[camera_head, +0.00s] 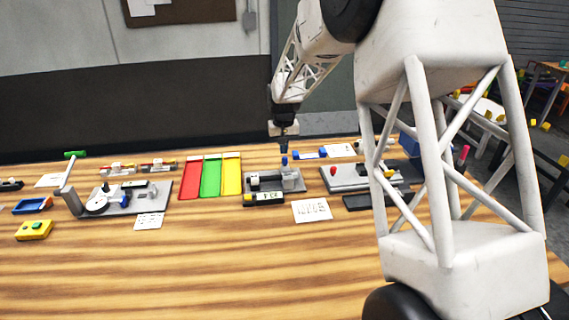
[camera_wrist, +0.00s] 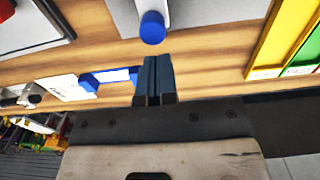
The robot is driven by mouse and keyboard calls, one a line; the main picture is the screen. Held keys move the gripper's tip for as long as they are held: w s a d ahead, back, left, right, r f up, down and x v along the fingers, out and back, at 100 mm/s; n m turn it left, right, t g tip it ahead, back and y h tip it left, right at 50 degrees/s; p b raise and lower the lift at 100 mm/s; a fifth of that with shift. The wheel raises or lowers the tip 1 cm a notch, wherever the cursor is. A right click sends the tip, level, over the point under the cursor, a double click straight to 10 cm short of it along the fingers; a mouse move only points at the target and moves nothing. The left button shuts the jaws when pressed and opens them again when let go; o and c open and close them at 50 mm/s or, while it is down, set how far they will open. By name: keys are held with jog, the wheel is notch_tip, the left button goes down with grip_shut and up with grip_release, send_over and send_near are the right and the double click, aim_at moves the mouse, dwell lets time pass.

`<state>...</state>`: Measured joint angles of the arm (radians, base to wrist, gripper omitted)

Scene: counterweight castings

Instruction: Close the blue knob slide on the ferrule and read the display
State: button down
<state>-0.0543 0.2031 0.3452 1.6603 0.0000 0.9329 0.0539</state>
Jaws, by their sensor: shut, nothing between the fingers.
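The blue knob (camera_head: 284,161) stands at the back edge of a small grey fixture (camera_head: 291,184) in the middle of the table. In the wrist view the round blue knob (camera_wrist: 152,27) shows at the top, just beyond my fingertips. My gripper (camera_head: 284,150) is shut and empty, pointing down close above the knob; in the wrist view its dark fingers (camera_wrist: 154,62) lie together, apart from the knob in the picture. I cannot make out the ferrule.
Red (camera_head: 191,179), green (camera_head: 211,177) and yellow (camera_head: 231,175) trays lie left of the fixture. A grey device with a red knob (camera_head: 360,178) stands to the right. A printed card (camera_head: 311,210) lies in front. A lever fixture (camera_head: 125,198) stands further left. The front table is clear.

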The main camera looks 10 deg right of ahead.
jog(key=shift+r, duration=2.25)
jog(key=s+d+r, duration=0.1)
jog(key=s+r, duration=0.3)
jog(key=s, duration=0.4)
jog(key=s+d+r+t, duration=0.1)
jog(key=s+r, duration=0.3)
jog(key=s, duration=0.5)
jog(key=s+d+r, duration=0.1)
jog(key=s+r, duration=0.2)
jog(key=s, duration=0.5)
jog(key=s+d+f+t, duration=0.1)
jog(key=s+f, duration=0.1)
jog(key=s, duration=2.5)
jog(key=shift+d+f+t, duration=0.2)
jog(key=shift+d+t, duration=0.1)
jog(key=shift+d, duration=0.1)
